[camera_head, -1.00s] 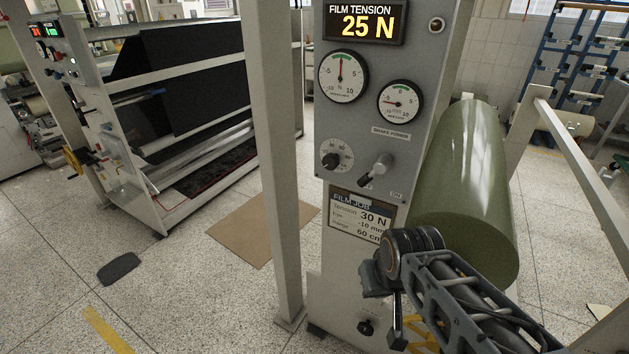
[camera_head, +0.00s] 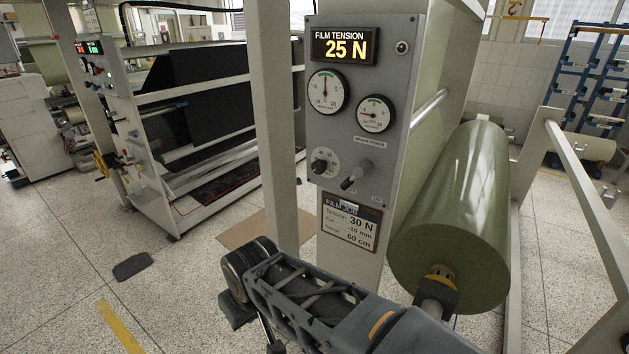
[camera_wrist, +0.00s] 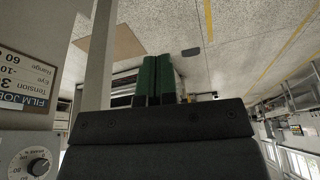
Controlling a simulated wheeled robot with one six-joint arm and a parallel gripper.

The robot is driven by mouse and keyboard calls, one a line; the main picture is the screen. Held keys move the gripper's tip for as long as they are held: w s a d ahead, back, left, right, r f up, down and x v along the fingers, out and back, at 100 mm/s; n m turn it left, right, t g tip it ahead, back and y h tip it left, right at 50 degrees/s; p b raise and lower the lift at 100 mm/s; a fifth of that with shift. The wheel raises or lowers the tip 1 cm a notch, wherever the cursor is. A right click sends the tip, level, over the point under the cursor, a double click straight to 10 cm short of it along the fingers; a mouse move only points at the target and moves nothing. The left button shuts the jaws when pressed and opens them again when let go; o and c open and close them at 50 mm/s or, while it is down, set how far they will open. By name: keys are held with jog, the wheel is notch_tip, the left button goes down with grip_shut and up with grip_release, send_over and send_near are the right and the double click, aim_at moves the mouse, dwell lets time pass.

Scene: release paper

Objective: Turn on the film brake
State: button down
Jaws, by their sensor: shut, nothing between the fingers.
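The grey control panel (camera_head: 390,110) stands in the middle of the head view. Its lower part carries a round black dial knob (camera_head: 325,160) and, to the right, a lever switch (camera_head: 357,174) under a small label that seems to read brake power. A small tag by the lever seems to read ON; I cannot tell the lever's setting. The display (camera_head: 345,46) reads film tension 25 N. My gripper (camera_wrist: 158,75) shows green fingers, shut and empty, in the wrist view, apart from the panel. The dial knob also shows there (camera_wrist: 38,166), upside down; the lever does not.
A job card (camera_head: 350,222) under the panel reads 30 N. A large green film roll (camera_head: 455,220) lies right of the panel, close to my arm. A white post (camera_head: 275,120) stands left. Open floor (camera_head: 185,280) lies to the left, with a dark mat (camera_head: 132,266).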

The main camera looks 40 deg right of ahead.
aim_at(354, 177)
jog(key=w+d+r+m+g+h+b, duration=0.3)
jog(key=w+d+r+h, duration=0.4)
jog(key=d, duration=0.4)
jog(key=w+d+r+m+g+h+b, duration=0.4)
jog(key=w+d+r+m+h, duration=0.2)
jog(key=d, duration=0.5)
notch_tip(354, 177, up, 4)
jog(key=w+h, duration=0.1)
jog(key=w, duration=0.1)
jog(key=shift+w+d, duration=0.2)
jog(key=shift+w, duration=0.2)
jog(key=shift+f, duration=0.15)
jog(key=x, duration=0.9)
jog(key=shift+s+d, duration=0.15)
jog(key=shift+s, duration=0.05)
jog(key=shift+s+d+f, duration=0.5)
jog(key=shift+s+f, duration=0.15)
jog(key=shift+s, duration=0.1)
jog(key=shift+s+d+f, duration=0.5)
jog(key=shift+s+f, duration=0.15)
jog(key=shift+s, duration=0.15)
jog(key=shift+d, duration=0.1)
